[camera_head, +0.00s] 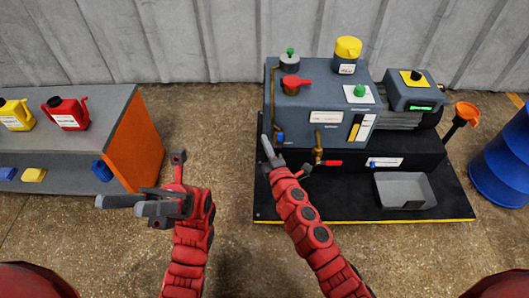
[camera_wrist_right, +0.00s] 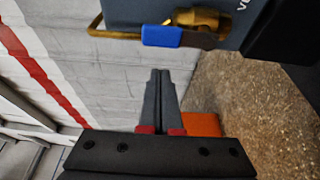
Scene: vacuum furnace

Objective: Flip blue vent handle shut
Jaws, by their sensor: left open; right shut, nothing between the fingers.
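The blue vent handle (camera_head: 281,138) sits low on the left front of the grey furnace unit (camera_head: 318,107). In the right wrist view the blue handle (camera_wrist_right: 161,36) lies across the picture, beside a brass valve body (camera_wrist_right: 205,20) below the grey housing. My right gripper (camera_head: 267,148) is shut and empty, close to the left of the handle. Its fingertips (camera_wrist_right: 160,73) appear just below the handle in the wrist view, with a small gap in the picture. My left gripper (camera_head: 122,205) is open and empty, well to the left over the floor.
A red lever (camera_head: 332,162) and a grey tray (camera_head: 405,190) are on the black base to the right. A bench (camera_head: 88,130) with red and yellow jugs stands at left. A blue barrel (camera_head: 500,160) is at far right. Bare floor lies between bench and furnace.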

